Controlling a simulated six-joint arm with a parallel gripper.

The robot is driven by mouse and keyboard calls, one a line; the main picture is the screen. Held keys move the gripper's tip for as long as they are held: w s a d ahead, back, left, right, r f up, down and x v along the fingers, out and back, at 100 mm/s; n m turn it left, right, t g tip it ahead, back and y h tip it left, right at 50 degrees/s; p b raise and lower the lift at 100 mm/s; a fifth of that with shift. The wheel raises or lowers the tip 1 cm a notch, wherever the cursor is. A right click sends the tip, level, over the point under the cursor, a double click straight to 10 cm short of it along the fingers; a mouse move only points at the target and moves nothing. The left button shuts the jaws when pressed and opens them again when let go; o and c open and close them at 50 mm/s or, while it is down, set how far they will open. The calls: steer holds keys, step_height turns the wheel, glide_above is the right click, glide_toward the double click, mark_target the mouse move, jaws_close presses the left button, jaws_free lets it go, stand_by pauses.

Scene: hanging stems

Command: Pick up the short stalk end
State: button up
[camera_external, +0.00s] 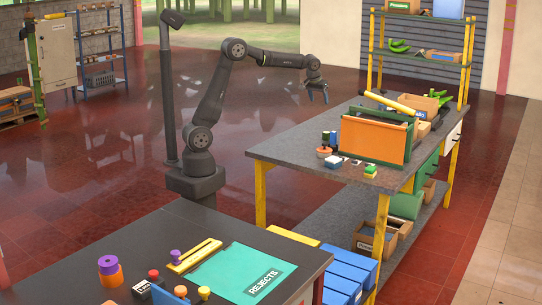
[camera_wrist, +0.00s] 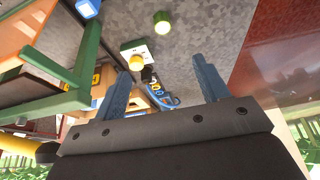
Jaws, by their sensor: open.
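I cannot make out a short stalk end in either view. My gripper (camera_external: 318,95) hangs at the end of my raised arm, near the far left edge of the grey bench. In the wrist view its two blue fingers (camera_wrist: 163,68) stand wide apart with nothing held between them. Beyond the gap lie a white block with a yellow knob (camera_wrist: 137,60) and a blue curved item (camera_wrist: 160,98), too small to name. A green cylinder (camera_wrist: 162,22) stands farther up the wrist view.
The grey bench (camera_external: 285,147) carries an orange panel (camera_external: 374,139) with a green frame, small blocks and cardboard boxes. A dark table (camera_external: 130,228) with a teal reject mat (camera_external: 232,272) stands in front. The bench's left part is clear. A shelf rack (camera_external: 418,55) stands behind.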

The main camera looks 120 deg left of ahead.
steer(key=s+a+f+m+t+h, duration=0.1)
steer(key=s+a+f+m+t, duration=0.2)
steer(key=s+a+f+m, duration=0.25)
steer(key=m, duration=0.1)
glide_toward(326, 132)
steer(key=x, duration=0.5)
steer(key=shift+w+a, duration=0.1)
steer(key=shift+w, duration=0.2)
steer(key=shift+x, duration=2.65)
steer(key=shift+s+f, duration=0.1)
steer(key=shift+s, duration=0.1)
steer(key=c, duration=1.1)
